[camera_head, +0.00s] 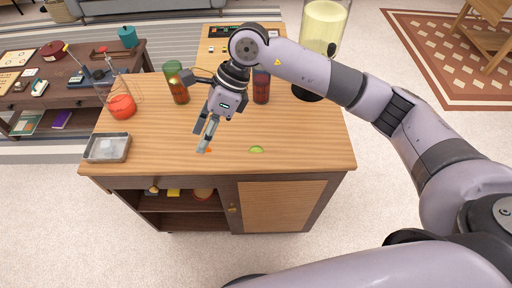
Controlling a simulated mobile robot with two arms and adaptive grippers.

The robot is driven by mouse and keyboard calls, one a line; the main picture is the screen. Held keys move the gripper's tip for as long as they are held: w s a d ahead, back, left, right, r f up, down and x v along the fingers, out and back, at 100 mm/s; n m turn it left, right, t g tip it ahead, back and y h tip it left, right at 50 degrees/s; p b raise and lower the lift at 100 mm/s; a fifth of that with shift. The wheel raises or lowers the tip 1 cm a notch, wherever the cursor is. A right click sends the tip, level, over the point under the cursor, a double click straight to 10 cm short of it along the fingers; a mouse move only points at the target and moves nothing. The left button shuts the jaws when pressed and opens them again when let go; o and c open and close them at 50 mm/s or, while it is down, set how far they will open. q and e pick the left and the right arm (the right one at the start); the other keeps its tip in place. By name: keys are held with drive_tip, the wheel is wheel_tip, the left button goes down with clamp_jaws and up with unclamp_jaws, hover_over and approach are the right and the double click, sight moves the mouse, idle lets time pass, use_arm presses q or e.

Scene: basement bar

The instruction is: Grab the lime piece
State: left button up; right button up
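The lime piece (257,149) is a small green wedge lying on the wooden counter top (310,135), near its front edge. My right gripper (201,142) points down over the counter, to the left of the lime piece and apart from it. Its two fingers look parted, with nothing seen between them. A small orange piece (209,150) shows right beside one fingertip; whether they touch I cannot tell. My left gripper is not in view.
Tall drinking glasses with reddish contents (177,84) stand behind my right gripper. A large pale-yellow drink dispenser (323,28) stands at the back right. A metal tray (107,148) and a red round item (122,107) are at the left. The counter right of the lime is clear.

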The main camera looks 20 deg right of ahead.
drive_tip(key=w+d+t+h, duration=0.1)
drive_tip(key=w+d+h, duration=0.15)
drive_tip(key=d, duration=0.45)
drive_tip(key=w+d+h, duration=0.2)
drive_tip(key=d+h, duration=0.2)
drive_tip(key=d, duration=0.2)
drive_tip(key=p, duration=0.4)
hover_over(258, 146)
drive_tip(key=f, duration=0.7)
drive_tip(key=a+f, duration=0.1)
drive_tip(key=f, duration=0.3)
drive_tip(key=shift+s, duration=0.1)
drive_tip(key=f+p, duration=0.1)
drive_tip(key=f, duration=0.1)
drive_tip(key=d+f+p, duration=0.1)
drive_tip(key=f, duration=0.2)
drive_tip(key=shift+f, duration=0.2)
drive_tip(key=shift+c, duration=0.4)
drive_tip(key=c, duration=0.8)
drive_tip(key=shift+o, duration=0.2)
